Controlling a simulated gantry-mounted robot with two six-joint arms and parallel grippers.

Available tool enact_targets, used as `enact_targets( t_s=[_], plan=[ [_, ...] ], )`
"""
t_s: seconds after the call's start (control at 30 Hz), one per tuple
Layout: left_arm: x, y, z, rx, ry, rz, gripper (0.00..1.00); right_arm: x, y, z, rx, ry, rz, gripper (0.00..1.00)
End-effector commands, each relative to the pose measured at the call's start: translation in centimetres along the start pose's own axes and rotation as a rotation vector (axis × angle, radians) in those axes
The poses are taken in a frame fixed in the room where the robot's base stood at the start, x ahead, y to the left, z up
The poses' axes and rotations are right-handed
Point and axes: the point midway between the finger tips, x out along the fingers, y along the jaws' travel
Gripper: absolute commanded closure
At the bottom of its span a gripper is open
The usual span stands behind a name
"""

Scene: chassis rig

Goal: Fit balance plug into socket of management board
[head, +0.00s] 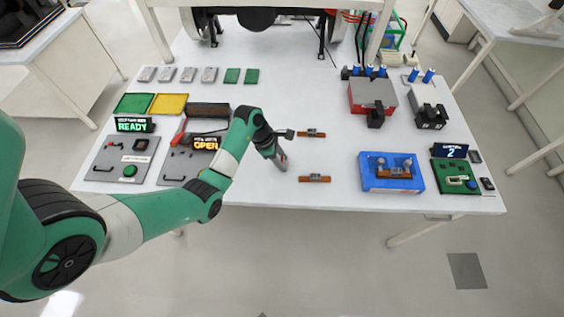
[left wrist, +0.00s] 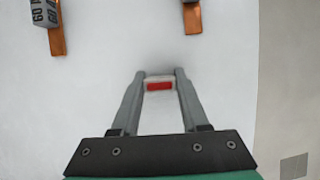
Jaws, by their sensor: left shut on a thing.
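My left gripper (head: 281,162) reaches down over the white table, left of its middle. In the left wrist view its two fingers (left wrist: 159,88) are closed on a small white piece with a red face (left wrist: 159,86), which looks like the balance plug. In the head view the held piece is too small to make out clearly. A green board (head: 440,166), which looks like the management board, lies at the right front of the table with a pale part (head: 457,180) on it. The socket itself is too small to tell. The gripper is far to the left of this board. My right gripper is not in view.
Two brown bars (head: 314,178) lie just right of the gripper. A blue tray (head: 371,186) with a part in it stands between them and the green board. A display (head: 451,151) stands behind the board. A red-and-grey machine (head: 371,95) stands further back.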

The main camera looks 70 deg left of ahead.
Motion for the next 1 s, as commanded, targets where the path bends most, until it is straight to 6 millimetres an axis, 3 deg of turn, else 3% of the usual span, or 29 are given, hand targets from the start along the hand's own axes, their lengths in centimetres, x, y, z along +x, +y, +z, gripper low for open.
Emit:
enact_targets(
  t_s=[0.37, 0.63, 0.87, 1.0],
  plan=[
    [-0.2, 0.0, 0.1, 0.0, 0.0, 0.0, 1.0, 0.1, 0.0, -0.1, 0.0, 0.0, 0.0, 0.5],
    [-3.2, 0.1, 1.4, 0.001, -0.002, 0.003, 1.0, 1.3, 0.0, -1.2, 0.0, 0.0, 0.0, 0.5],
    [-8.7, -4.8, 3.9, 0.005, -0.003, 0.003, 1.0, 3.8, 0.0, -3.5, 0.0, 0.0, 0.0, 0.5],
    [-10.5, -9.0, 4.8, 0.005, 0.001, -0.004, 1.0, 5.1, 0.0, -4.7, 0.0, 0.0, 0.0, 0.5]
  ],
)
